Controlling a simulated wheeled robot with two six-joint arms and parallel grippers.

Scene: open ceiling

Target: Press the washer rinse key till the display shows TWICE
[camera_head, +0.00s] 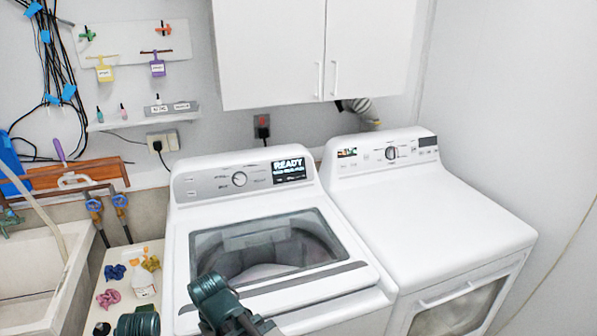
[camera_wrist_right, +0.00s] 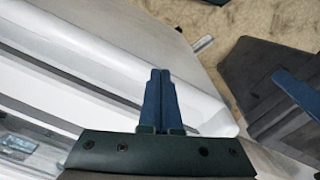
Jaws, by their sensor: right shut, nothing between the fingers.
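The white washer (camera_head: 184,250) stands at the centre of the head view, its glass lid (camera_head: 265,243) closed. Its grey control panel (camera_head: 207,184) has a round dial (camera_head: 239,179) and small printed marks. I cannot tell which mark is the rinse key. The display (camera_head: 289,170) reads READY in large letters, with a smaller line too small to read. A dark green arm part of mine is low in front of the washer, well below the panel. In the right wrist view my right gripper (camera_wrist_right: 160,74) is shut and empty. My left gripper is not in view.
A white dryer (camera_head: 440,205) stands against the washer's right side. A white cabinet (camera_head: 270,55) hangs above. The space before the panel is clear.

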